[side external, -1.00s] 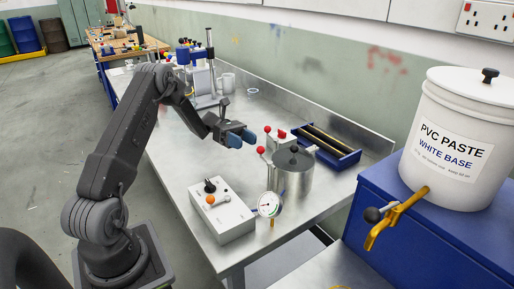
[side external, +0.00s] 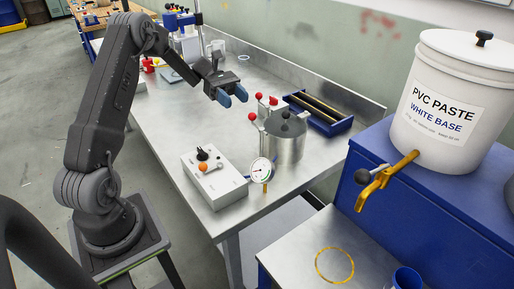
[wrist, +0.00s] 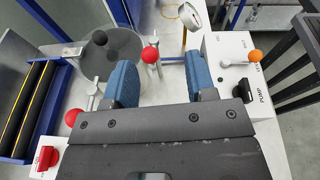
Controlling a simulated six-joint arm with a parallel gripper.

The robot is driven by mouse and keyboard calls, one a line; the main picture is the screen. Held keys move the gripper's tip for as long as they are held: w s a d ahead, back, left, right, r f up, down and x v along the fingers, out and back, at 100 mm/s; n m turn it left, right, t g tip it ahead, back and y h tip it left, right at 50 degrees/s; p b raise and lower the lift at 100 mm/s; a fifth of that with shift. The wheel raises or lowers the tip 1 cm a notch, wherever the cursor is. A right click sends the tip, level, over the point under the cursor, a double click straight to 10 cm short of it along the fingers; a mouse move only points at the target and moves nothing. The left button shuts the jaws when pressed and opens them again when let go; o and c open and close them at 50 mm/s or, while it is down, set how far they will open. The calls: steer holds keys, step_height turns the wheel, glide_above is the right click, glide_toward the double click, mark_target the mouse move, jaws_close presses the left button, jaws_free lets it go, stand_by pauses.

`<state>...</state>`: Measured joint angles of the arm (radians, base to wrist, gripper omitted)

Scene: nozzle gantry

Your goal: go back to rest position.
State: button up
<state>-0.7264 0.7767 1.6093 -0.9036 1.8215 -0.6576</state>
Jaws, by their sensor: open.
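My gripper (side external: 233,95) is open and empty. In the side external view it hangs above the metal bench (side external: 160,118), to the left of the red-knobbed valves and the steel pot (side external: 285,143). Its two blue fingers are apart. In the wrist view the fingers (wrist: 155,85) show at the middle with a gap between them. A red ball knob (wrist: 151,55) shows beyond that gap. Nothing is held between the fingers.
A white control box (side external: 213,178) with an orange knob and a round gauge (side external: 261,171) stand near the bench front. A blue roller tray (side external: 318,112) lies behind the pot. A PVC paste bucket (side external: 440,110) with a yellow tap stands on a blue cabinet at right.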

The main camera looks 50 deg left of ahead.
steer(key=s+d+r+m+g+y, duration=0.1)
steer(key=s+d+r+m+y, duration=0.3)
steer(key=d, duration=0.3)
steer(key=s+d+r+m+g+y, duration=0.1)
steer(key=s+d+r+m+y, duration=0.3)
steer(key=d, duration=0.3)
steer(key=s+d+m+t+y, duration=0.3)
steer(key=s+m, duration=0.2)
steer(key=s, duration=0.1)
steer(key=s+d+r+m+t+y, duration=0.1)
steer(key=s+d+m+t+y, duration=0.2)
steer(key=s+m, duration=0.3)
steer(key=shift+s+t+y, duration=0.4)
steer(key=shift+s+y, duration=0.05)
steer(key=shift+y, duration=0.25)
